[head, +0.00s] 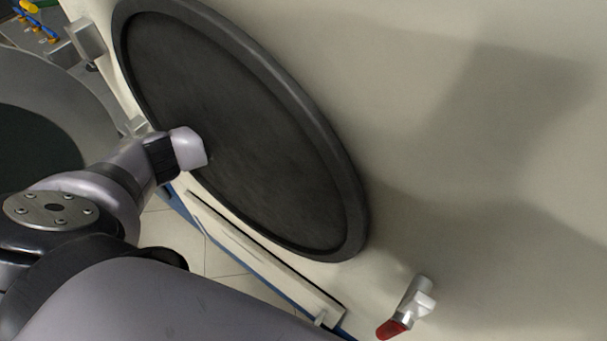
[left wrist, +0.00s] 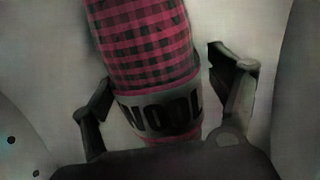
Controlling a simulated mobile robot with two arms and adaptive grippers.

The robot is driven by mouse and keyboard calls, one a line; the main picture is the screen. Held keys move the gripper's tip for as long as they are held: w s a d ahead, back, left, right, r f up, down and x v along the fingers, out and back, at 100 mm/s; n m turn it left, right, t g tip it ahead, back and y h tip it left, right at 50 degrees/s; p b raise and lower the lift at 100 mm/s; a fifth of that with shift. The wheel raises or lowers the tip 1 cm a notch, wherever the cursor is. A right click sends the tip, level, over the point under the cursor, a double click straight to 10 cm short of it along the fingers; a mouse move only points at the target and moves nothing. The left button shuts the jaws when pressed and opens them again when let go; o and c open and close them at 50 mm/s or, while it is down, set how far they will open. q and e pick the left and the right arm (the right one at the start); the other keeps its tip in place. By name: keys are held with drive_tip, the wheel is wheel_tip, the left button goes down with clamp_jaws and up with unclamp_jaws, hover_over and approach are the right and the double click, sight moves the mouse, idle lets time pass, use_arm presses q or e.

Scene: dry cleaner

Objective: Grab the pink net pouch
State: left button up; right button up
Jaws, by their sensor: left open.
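A pink and black checked, rounded pouch (left wrist: 146,42) with a grey lettered band fills the middle of the left wrist view. My left gripper (left wrist: 158,70) is open, with one finger on each side of the pouch. I cannot tell whether either finger touches it. The pouch's upper end runs out of the frame. In the head view my left arm comes in from the left, but its gripper and the pouch cannot be made out. My right gripper is in neither view.
A large round dark door (head: 235,130) stands open on the pale machine front, close to my left arm. A grey ring (head: 85,95) around a dark opening is at the left. A red-handled valve (head: 415,297) sticks out at the lower right. Pale surfaces flank the pouch in the wrist view.

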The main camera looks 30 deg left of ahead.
use_arm(q)
drive_tip(key=shift+c, duration=0.4)
drive_tip(key=c, duration=1.4)
drive_tip(key=shift+r, duration=0.1)
drive_tip(key=shift+c, duration=0.2)
